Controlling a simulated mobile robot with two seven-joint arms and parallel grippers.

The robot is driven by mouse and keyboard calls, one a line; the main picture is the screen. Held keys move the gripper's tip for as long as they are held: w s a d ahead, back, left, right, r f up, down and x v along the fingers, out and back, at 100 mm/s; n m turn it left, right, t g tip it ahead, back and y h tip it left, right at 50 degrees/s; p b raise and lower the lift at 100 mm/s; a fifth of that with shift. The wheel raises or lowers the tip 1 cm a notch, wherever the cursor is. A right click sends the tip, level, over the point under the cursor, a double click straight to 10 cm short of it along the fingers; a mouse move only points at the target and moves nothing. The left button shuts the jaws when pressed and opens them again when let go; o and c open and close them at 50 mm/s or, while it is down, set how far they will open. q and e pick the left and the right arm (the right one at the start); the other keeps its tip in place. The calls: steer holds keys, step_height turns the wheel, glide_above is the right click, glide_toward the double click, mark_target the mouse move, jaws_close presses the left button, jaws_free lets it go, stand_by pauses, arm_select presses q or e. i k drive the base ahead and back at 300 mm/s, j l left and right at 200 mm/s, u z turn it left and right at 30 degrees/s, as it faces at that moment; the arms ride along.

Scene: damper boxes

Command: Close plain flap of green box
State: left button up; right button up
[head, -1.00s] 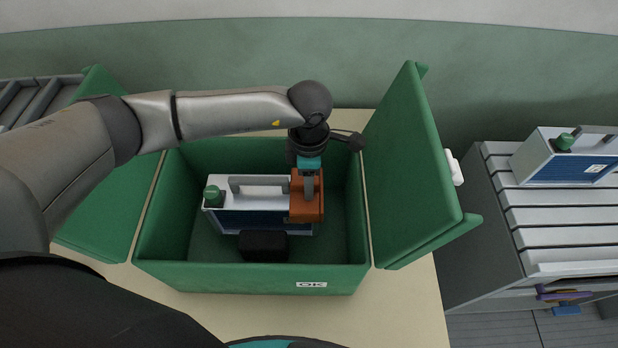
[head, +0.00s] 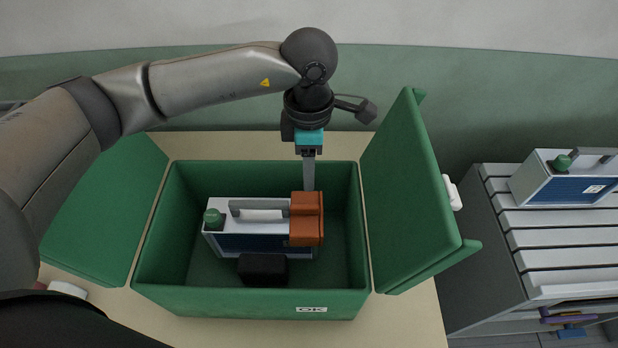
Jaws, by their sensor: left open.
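The green box (head: 240,302) stands open on a pale table, with an "OK" label on its front. The left flap (head: 104,218) looks plain and is folded outward, partly behind my arm. The right flap (head: 412,200) stands up, tilted outward, with a white fitting (head: 452,193) on its outer side. Inside are a white and blue device (head: 262,243) with a green knob, an orange block (head: 307,218) and a black block (head: 263,269). My left gripper (head: 309,184) is open and points down at the back of the orange block; whether it touches is unclear. My right gripper is not in view.
A slatted grey rack (head: 548,222) to the right carries another white and blue device (head: 563,178). A strip of table is free in front of the box. A green wall panel stands behind.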

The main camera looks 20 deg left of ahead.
mark_target(95, 237)
steer(key=k, duration=1.5)
